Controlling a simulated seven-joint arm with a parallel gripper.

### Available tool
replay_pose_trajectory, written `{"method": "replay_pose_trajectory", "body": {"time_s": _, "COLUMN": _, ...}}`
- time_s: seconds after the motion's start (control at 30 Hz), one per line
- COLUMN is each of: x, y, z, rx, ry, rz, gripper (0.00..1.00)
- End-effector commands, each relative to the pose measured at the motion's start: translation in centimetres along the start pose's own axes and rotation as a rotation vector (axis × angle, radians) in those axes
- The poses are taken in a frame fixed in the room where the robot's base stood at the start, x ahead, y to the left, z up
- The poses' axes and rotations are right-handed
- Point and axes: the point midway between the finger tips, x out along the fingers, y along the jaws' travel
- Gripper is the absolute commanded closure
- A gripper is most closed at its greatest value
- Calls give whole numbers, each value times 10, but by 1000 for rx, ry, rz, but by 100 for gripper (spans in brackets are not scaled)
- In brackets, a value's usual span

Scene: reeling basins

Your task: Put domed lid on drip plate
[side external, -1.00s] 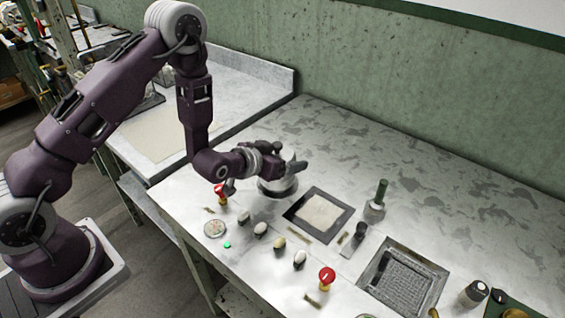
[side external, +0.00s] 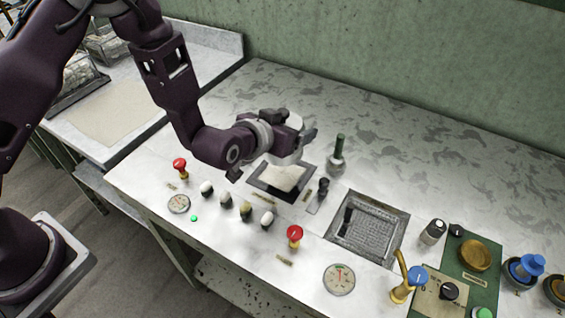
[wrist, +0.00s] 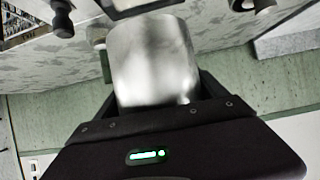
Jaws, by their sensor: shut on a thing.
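My gripper (side external: 296,145) is shut on a smooth silvery metal thing, taken to be the domed lid (wrist: 153,60), which fills the space between the fingers in the wrist view. In the side view the lid (side external: 284,157) is mostly hidden by my gripper. It is over the back part of a dark-rimmed square with a pale centre (side external: 283,178). A recessed square tray with a grated floor (side external: 371,232) lies to the right. I cannot tell for sure which of these is the drip plate, nor how high the lid is.
A green-handled tool (side external: 338,152) and a small black lever (side external: 321,190) stand just right of the pale square. Red knobs (side external: 294,236), several small knobs and gauges (side external: 339,279) line the front. Blue valves (side external: 531,265) are at the right. The bench behind is clear.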

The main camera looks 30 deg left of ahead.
Motion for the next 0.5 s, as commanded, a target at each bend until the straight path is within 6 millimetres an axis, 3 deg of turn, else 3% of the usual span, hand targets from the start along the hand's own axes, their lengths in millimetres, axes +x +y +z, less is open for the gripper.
{"method": "replay_pose_trajectory", "body": {"time_s": 0.03, "x": 6, "y": -1, "z": 13, "rx": 1, "ry": -5, "rz": -3, "gripper": 62}}
{"method": "replay_pose_trajectory", "body": {"time_s": 0.3, "x": 31, "y": -2, "z": 56, "rx": 1, "ry": -1, "rz": -2, "gripper": 62}}
{"method": "replay_pose_trajectory", "body": {"time_s": 0.5, "x": 37, "y": -1, "z": 67, "rx": -1, "ry": 2, "rz": -1, "gripper": 62}}
